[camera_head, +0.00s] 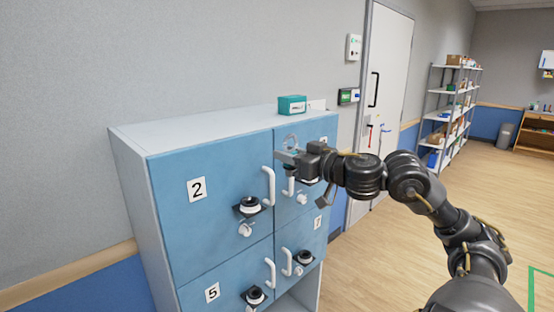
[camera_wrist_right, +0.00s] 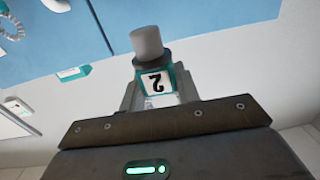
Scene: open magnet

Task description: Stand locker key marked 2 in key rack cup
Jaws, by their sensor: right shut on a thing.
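The locker key marked 2 (camera_wrist_right: 157,82) is between the fingers of my right gripper (camera_wrist_right: 155,100). It shows a teal tag with a white face bearing a 2, which appears inverted in the right wrist view, and a dark collar with a grey cylinder beyond it. In the head view my right gripper (camera_head: 285,157) is in front of the upper right locker door, and the held key is hard to make out there. I cannot identify a key rack cup in either view. My left gripper is not in view.
A blue-doored locker (camera_head: 215,190) has white handles and black lock knobs. A teal box (camera_head: 292,105) stands on its top. A white door (camera_head: 386,90) and shelves (camera_head: 450,105) stand farther back. Open wooden floor lies to the right.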

